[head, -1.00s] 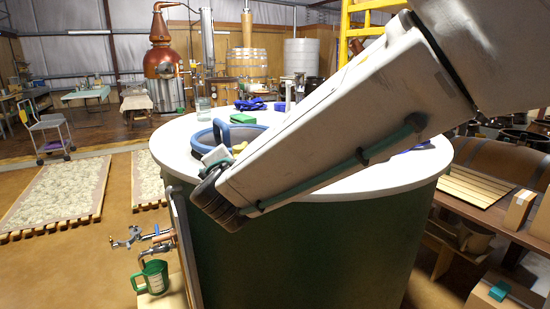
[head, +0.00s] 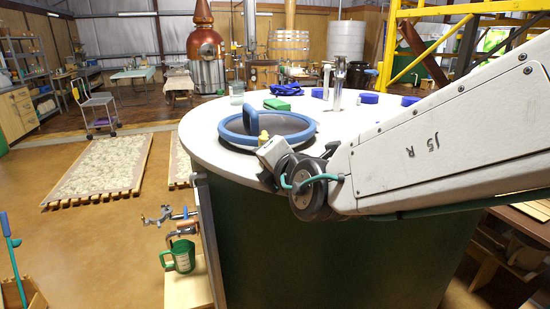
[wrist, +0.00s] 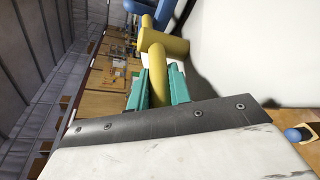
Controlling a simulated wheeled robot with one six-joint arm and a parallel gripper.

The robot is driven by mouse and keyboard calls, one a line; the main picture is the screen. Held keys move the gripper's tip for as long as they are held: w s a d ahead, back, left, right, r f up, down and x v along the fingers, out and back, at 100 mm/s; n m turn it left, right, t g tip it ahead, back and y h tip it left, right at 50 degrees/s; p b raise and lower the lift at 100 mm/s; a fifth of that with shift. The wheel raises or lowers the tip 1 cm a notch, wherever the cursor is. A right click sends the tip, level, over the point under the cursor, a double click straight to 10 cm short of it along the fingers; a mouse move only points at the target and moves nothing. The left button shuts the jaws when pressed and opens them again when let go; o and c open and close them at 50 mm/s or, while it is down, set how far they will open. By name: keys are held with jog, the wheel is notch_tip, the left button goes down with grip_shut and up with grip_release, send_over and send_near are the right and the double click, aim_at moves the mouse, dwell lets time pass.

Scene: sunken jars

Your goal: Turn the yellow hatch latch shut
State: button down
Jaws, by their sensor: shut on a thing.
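The yellow latch (wrist: 165,47) has a thick crosspiece and a round bar in the wrist view. My gripper (wrist: 160,84) has its two teal fingers on either side of the bar and is shut on it. In the head view only a small bit of the yellow latch (head: 263,136) shows at the hatch's near edge, beside my gripper (head: 268,147); the wrist hides the rest. The round hatch (head: 229,133) has a blue rim and an upright blue handle (head: 250,108). It lies on the white top of the green tank.
The white tank top (head: 205,150) also carries a green block (head: 277,104), blue items (head: 368,98), a clear jar (head: 237,92) and a metal post (head: 338,85). A tap and a green mug (head: 181,256) are at the tank's left side. Yellow railing (head: 395,45) stands behind right.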

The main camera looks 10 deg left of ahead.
dwell(0.3)
jog(key=c, duration=1.3)
grip_release()
jog(key=shift+s+d, duration=0.1)
jog(key=shift+s, duration=0.05)
jog(key=v, duration=0.7)
jog(key=shift+s, duration=0.2)
jog(key=shift+d, duration=0.15)
